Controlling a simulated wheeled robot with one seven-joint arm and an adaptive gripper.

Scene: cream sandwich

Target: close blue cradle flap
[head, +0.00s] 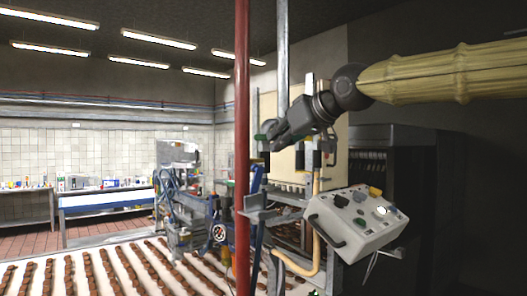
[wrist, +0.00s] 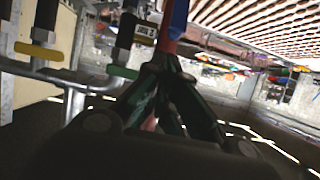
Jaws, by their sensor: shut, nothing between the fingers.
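My gripper (head: 268,140) is at the end of my arm in the head view, above the machine frame and just right of the red post. In the wrist view my gripper's dark fingers (wrist: 162,58) are closed together, with nothing seen held. A narrow blue piece (wrist: 176,14) with red below it appears just beyond the fingertips. I cannot tell whether they touch. In the head view a blue upright part (head: 257,186) stands below my gripper, partly hidden by the red post. I cannot tell surely which blue part is the cradle flap, or its angle.
The red post (head: 242,120) stands close left of my gripper. A control box (head: 356,222) with buttons is at lower right. Rows of brown pieces line the white conveyor (head: 90,287).

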